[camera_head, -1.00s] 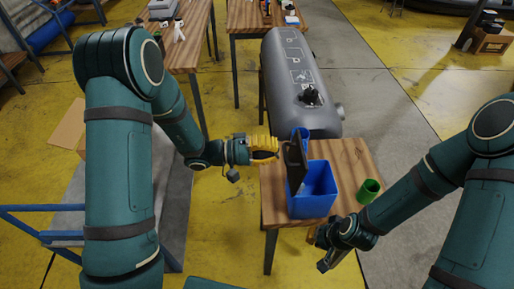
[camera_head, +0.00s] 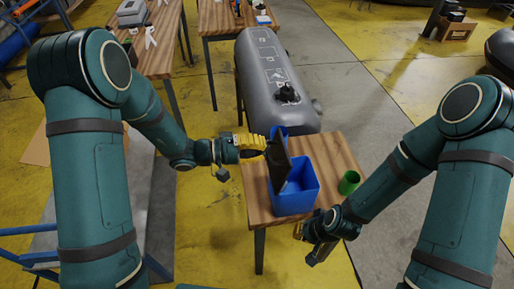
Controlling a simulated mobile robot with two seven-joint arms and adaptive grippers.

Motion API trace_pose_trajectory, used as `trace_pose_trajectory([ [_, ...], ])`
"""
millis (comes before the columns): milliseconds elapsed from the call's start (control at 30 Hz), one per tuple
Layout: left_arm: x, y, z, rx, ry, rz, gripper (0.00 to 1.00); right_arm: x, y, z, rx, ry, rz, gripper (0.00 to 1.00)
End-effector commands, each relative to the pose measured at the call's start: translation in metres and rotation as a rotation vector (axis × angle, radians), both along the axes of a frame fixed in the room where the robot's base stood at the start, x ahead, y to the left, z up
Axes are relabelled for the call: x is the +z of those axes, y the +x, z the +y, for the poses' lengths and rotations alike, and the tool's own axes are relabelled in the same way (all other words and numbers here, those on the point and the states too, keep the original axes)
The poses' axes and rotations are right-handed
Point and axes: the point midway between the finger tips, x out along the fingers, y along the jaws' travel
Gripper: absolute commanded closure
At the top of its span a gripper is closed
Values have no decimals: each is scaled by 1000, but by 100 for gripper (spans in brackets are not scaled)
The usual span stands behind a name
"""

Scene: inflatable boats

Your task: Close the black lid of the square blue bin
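The square blue bin (camera_head: 294,200) stands on a small wooden table (camera_head: 330,152) in the middle of the head view. Its black lid (camera_head: 279,163) is open and stands steeply upright at the bin's left side. My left gripper (camera_head: 258,146) is at the left of the lid, close to its upper part; I cannot tell whether it touches it. Its fingers are too small and partly hidden to judge. My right gripper (camera_head: 312,256) is low, in front of the table's near right edge, pointing down and away from the bin. Its finger opening is unclear.
A green cup (camera_head: 349,182) stands right of the bin. Another blue container (camera_head: 278,132) shows partly behind the lid. A grey inflatable tube (camera_head: 275,85) lies beyond the table. Other wooden tables stand at the back. Yellow floor is free left of the small table.

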Motion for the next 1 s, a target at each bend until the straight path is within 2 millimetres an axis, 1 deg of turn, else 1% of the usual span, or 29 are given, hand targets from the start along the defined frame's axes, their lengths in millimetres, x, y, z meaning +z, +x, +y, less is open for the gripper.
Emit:
trace_pose_trajectory([
  [167, 6, 3, -13, -2, 93, 21, 100, 4, 0, 0, 0, 1, 0, 100],
  [433, 9, 12, -45, -3, 331, 82, 100, 11, 0, 0, 0, 2, 0, 100],
  [600, 5, 17, -65, -3, 484, 123, 100, 17, 0, -1, 0, 3, -1, 100],
  [800, -2, 22, -83, -2, 630, 164, 100, 24, -1, -1, 1, 4, -1, 100],
  [900, -6, 24, -88, 0, 674, 178, 100, 27, -1, -1, 1, 5, -1, 100],
  [1000, -10, 25, -93, 1, 668, 181, 100, 29, -1, -1, 1, 5, -1, 100],
])
